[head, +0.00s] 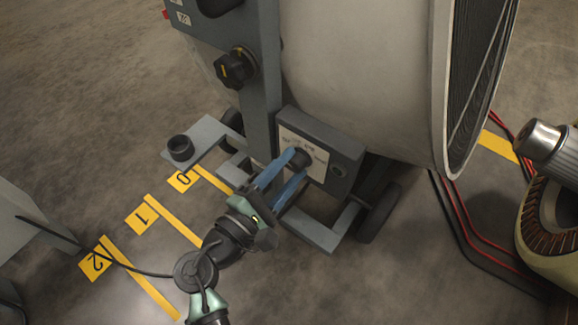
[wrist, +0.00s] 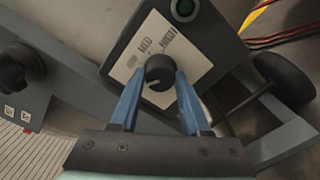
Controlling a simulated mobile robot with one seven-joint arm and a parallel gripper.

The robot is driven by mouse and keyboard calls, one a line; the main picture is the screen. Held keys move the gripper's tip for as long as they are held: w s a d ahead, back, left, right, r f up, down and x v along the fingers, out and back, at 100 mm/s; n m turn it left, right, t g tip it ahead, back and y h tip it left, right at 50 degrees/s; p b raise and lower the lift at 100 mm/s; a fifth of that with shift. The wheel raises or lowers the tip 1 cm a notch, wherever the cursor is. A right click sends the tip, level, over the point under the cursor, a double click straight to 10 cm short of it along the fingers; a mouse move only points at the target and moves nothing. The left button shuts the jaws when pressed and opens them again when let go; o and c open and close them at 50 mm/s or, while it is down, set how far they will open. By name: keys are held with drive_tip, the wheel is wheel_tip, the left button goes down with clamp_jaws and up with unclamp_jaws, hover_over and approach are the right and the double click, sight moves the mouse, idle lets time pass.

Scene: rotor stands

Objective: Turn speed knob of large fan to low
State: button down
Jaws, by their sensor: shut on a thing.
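The large fan (head: 350,70) has a wide pale drum on a grey wheeled frame. Its control box (head: 328,138) sits low on the frame, with a pale label plate. The black speed knob (wrist: 159,72) is in the middle of that plate; the words MED and HIGH show above it in the wrist view. My gripper (head: 297,158) has blue fingers, one on each side of the knob, and is shut on it. In the wrist view a light pointer line shows on the knob, toward its lower left. The LOW mark cannot be read.
Another black knob (head: 236,68) is higher on the frame post. A black wheel (head: 378,212) stands right of the gripper. Yellow floor marks (head: 140,218) lie at left; red cables (head: 470,220) and a motor part (head: 550,225) at right.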

drive_tip(key=shift+m, duration=0.3)
drive_tip(key=m+b, duration=0.1)
drive_tip(key=m, duration=0.2)
drive_tip(key=shift+m+b, duration=0.95)
drive_tip(key=shift+m, duration=1.05)
drive_tip(key=shift+c, duration=1.9)
unclamp_jaws()
drive_tip(key=p+v, duration=0.5)
drive_tip(key=v, duration=0.8)
